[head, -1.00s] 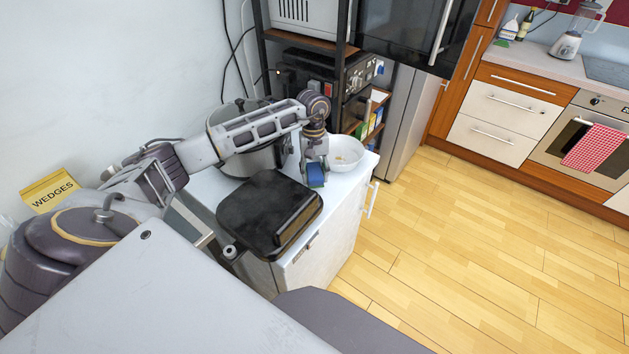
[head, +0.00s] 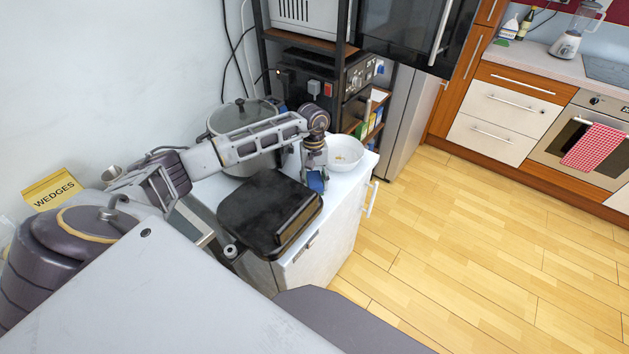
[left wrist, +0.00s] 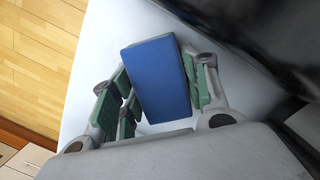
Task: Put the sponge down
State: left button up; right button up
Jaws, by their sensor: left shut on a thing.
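A blue sponge (left wrist: 157,80) is between the green-padded fingers of my left gripper (left wrist: 160,95) in the left wrist view. In the head view the sponge (head: 316,181) shows small under the left gripper (head: 315,172), between the black pan and the white bowl. The gripper is shut on the sponge. The sponge is over the white cabinet top (left wrist: 82,100); whether it touches the surface I cannot tell. My right gripper is not in view.
A black roasting pan (head: 262,208) lies on the cabinet's front part. A white bowl (head: 345,152) stands close behind the gripper, and a large steel pot (head: 240,120) stands at the back left. A small strip of white cabinet top (head: 352,178) is bare at the right.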

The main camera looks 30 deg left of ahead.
aim_at(314, 175)
pick_arm(q)
jog(key=shift+f, duration=0.1)
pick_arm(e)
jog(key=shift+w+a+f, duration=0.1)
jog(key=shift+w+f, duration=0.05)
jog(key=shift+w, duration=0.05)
pick_arm(q)
jog(key=o, duration=0.6)
jog(key=shift+o, duration=0.3)
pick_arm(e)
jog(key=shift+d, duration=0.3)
pick_arm(q)
jog(key=shift+r, duration=0.2)
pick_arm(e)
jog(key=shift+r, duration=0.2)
pick_arm(q)
jog(key=shift+w+r, duration=0.1)
jog(key=shift+r, duration=0.25)
jog(key=r, duration=0.3)
jog(key=r+b, duration=0.1)
jog(key=r, duration=0.2)
jog(key=w+a+r, duration=0.1)
jog(key=r, duration=0.2)
jog(key=shift+r+b, duration=0.2)
jog(key=shift+b, duration=0.1)
jog(key=shift+w+a+r, duration=0.1)
jog(key=shift+r, duration=0.75)
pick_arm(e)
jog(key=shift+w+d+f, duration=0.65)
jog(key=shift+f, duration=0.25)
